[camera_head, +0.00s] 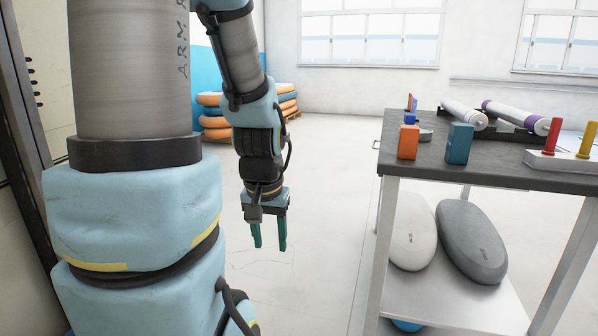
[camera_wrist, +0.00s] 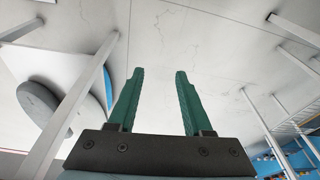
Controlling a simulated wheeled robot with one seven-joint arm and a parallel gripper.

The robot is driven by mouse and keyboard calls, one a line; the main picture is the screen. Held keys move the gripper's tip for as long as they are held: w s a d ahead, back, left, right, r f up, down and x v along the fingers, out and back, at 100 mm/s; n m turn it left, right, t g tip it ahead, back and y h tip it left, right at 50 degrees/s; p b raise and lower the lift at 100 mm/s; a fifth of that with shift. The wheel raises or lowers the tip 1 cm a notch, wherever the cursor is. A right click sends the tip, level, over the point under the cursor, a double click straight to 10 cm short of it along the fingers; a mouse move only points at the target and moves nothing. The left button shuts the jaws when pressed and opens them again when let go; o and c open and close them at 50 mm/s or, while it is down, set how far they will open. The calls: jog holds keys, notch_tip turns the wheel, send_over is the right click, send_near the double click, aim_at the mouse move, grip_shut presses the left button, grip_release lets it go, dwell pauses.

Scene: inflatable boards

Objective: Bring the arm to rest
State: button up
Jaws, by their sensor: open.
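My arm hangs at the left of the head view, with its links bent downward. My gripper (camera_head: 269,243) points down over the bare floor, left of the table. Its two green fingers are apart, with nothing between them. In the wrist view the gripper (camera_wrist: 158,85) also shows open and empty, with only pale floor beyond the fingertips.
A dark-topped table (camera_head: 485,170) stands at the right. It bears an orange block (camera_head: 408,142), a teal block (camera_head: 459,143) and rolls. Grey (camera_head: 470,242) and white (camera_head: 413,232) boards lie on its lower shelf. Orange and blue rings (camera_head: 213,122) are stacked behind my arm. The middle floor is clear.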

notch_tip(320, 180, up, 22)
jog(key=s+n+p, duration=0.1)
jog(key=p, duration=2.2)
jog(key=shift+s+a+r+g, duration=0.2)
jog(key=shift+s+a+g, duration=0.1)
jog(key=shift+a+g, duration=0.15)
jog(key=shift+c, duration=0.2)
